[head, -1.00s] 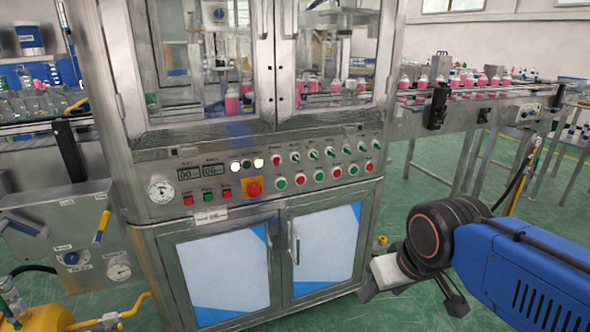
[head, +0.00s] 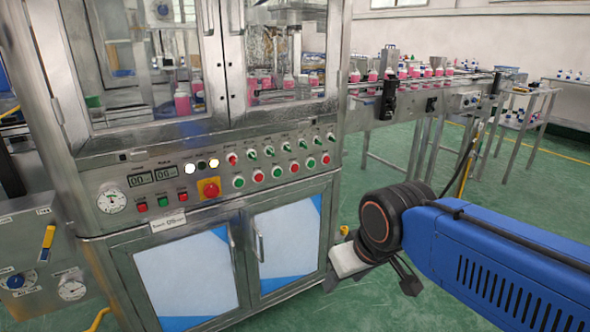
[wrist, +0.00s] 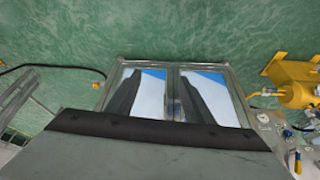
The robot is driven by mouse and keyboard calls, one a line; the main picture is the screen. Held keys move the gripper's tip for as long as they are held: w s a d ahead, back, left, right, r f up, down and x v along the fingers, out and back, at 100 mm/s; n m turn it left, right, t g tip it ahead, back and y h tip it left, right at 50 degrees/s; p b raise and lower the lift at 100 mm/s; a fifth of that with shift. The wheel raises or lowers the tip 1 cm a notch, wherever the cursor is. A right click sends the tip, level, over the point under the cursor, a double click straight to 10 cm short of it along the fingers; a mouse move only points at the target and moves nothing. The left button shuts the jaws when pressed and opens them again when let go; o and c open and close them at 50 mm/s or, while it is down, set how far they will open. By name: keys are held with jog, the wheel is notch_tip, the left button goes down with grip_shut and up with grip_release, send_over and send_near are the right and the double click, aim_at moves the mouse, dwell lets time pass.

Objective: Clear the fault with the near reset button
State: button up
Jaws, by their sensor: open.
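The control panel (head: 240,176) runs along the front of the steel crimping machine. Its lower left has small red, green and red buttons (head: 163,201) and a red mushroom button (head: 211,188) on a yellow plate. To their right are rows of green and red buttons (head: 266,174). The labels are too small to read, so I cannot tell which button is the reset. My gripper (head: 370,285) is open and empty, pointing down, right of the cabinet and apart from the panel. The wrist view shows cabinet doors (wrist: 153,92) and floor; no panel buttons are clear there.
A round gauge (head: 112,201) and lit lamps (head: 190,169) sit on the panel. The cabinet door handle (head: 260,246) sticks out. A conveyor (head: 425,86) carries pink bottles at the right. A yellow device (wrist: 296,85) shows in the wrist view.

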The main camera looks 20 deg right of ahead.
grip_shut()
dwell(1.5)
